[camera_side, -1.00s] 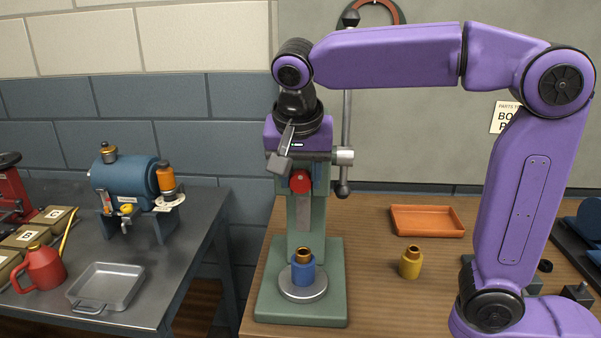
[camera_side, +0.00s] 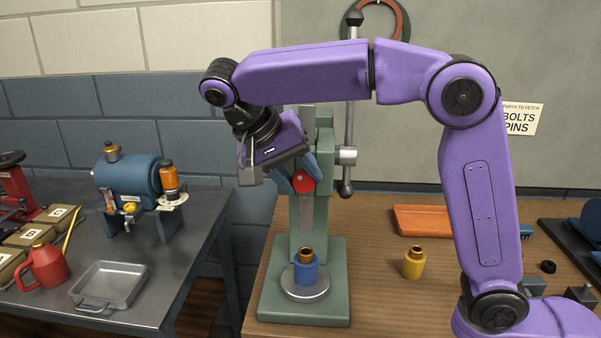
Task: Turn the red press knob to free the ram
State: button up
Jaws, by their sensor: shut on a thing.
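The red press knob (camera_side: 303,182) is on the front of the green press (camera_side: 322,212), high on its column. My gripper (camera_side: 298,184) reaches it from the upper left, tilted, with its blue fingers shut on the knob from either side. The ram (camera_side: 307,213) shows as a grey metal bar below the knob. A blue part with a brass top (camera_side: 304,270) stands upright on the round press plate (camera_side: 291,285), beneath the ram and apart from it.
A yellow part with a brass top (camera_side: 413,262) and an orange tray (camera_side: 422,220) stand right of the press. The press lever (camera_side: 347,125) rises beside the column. A metal side table at left holds a blue machine (camera_side: 128,183), a red can (camera_side: 45,266) and a grey tray (camera_side: 108,284).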

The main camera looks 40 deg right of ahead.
jog(key=shift+a+g+h, duration=0.15)
jog(key=shift+g+h, duration=0.25)
jog(key=shift+h, duration=0.1)
dwell(0.3)
jog(key=o, duration=1)
jog(key=shift+w, duration=0.1)
